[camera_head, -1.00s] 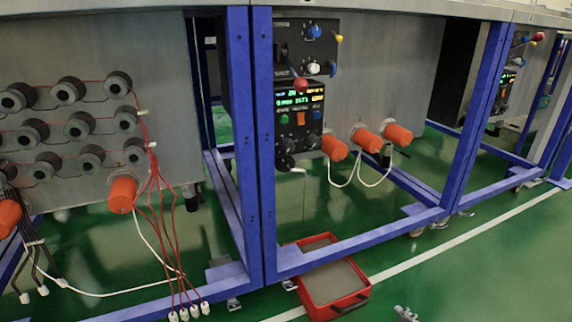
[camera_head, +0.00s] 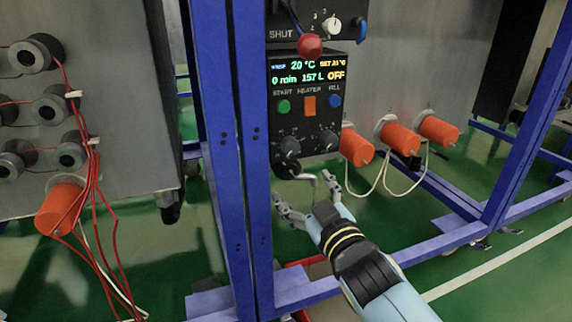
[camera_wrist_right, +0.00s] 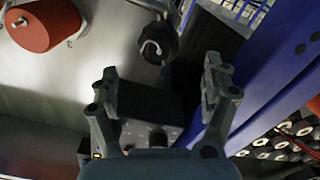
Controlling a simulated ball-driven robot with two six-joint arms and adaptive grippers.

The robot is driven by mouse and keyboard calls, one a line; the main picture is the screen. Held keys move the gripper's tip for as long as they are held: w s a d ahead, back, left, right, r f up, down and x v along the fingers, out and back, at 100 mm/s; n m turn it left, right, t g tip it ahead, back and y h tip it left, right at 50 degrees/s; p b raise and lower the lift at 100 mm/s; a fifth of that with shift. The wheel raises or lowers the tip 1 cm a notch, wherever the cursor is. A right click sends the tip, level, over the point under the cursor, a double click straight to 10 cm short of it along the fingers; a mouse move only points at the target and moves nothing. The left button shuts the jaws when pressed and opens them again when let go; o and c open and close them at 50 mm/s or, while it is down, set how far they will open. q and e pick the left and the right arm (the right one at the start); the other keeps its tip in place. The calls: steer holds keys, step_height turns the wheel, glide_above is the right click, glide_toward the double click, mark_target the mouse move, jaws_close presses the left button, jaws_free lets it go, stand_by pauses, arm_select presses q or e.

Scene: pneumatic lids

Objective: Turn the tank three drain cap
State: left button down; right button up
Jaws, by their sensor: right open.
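A black round cap (camera_wrist_right: 158,44) on a short metal pipe shows in the right wrist view, just beyond the gap between my fingertips. I see no tank number. My right gripper (camera_head: 308,197) is open and empty, reaching in from the lower right, beside the pipe's end. In the right wrist view the open fingers (camera_wrist_right: 161,78) stand apart, not touching the cap. My left gripper is not in view.
Blue frame posts (camera_head: 238,150) stand close left of my right gripper. Orange covers (camera_head: 400,138) with white cables are on the tank wall to the right. A red lever knob (camera_head: 310,46) hangs above the panel. A red tray (camera_head: 322,285) lies below, mostly hidden by my arm.

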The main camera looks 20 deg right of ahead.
mark_target(290, 171)
steer(key=w+b, duration=0.1)
steer(key=w, duration=0.9)
steer(key=shift+w+a+b, duration=0.1)
steer(key=shift+a+b, duration=0.1)
steer(key=shift+b, duration=0.15)
steer(key=shift+w, duration=0.5)
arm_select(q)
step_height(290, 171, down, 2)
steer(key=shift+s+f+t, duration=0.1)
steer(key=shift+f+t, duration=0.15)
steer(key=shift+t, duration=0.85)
arm_select(e)
steer(key=shift+r, duration=0.1)
steer(key=c, duration=1.2)
steer(key=shift+o, duration=0.2)
